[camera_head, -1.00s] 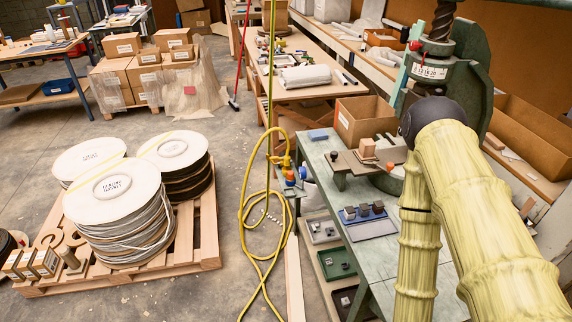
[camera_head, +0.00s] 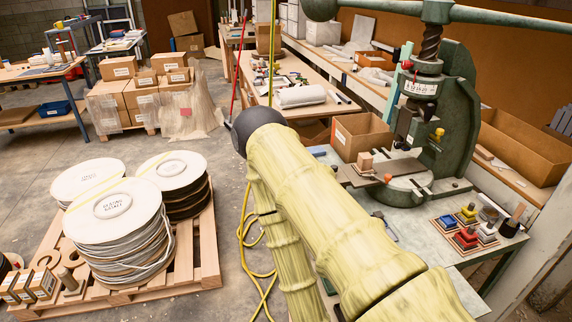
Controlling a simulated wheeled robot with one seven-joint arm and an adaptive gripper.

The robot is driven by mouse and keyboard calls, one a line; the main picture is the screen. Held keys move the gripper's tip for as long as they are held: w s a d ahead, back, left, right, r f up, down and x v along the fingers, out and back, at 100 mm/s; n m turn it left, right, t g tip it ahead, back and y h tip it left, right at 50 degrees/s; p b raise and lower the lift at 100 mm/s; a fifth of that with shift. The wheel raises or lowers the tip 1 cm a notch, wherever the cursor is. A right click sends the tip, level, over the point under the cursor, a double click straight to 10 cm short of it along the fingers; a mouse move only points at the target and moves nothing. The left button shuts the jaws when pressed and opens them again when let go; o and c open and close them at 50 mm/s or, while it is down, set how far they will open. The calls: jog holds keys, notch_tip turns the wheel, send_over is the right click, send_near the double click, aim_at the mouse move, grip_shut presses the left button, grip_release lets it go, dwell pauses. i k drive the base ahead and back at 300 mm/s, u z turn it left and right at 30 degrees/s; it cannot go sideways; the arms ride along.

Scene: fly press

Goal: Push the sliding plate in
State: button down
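The green fly press (camera_head: 465,125) stands on the bench at the right, with its dark screw and ram above the work area. A flat grey-brown plate (camera_head: 352,177), which looks like the sliding plate, lies low at the press and sticks out to the left of its round base (camera_head: 405,188). A small wooden block (camera_head: 365,162) sits on the plate. A small orange knob (camera_head: 387,178) shows at its near edge. My arm, in a yellow cover, crosses the middle of the view to the left of the press. My gripper is not in view.
A cardboard box (camera_head: 362,137) stands behind the plate. A tray with coloured knobbed blocks (camera_head: 467,238) lies at the bench's right. The green bench top (camera_head: 415,250) is partly bare in front of the press. A pallet of cable reels (camera_head: 205,262) stands on the floor at left.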

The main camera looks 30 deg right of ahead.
aim_at(346, 173)
jog(key=u, duration=0.1)
jog(key=i, duration=0.65)
jog(key=z, duration=0.65)
jog(key=i, duration=0.6)
jog(key=z, duration=0.6)
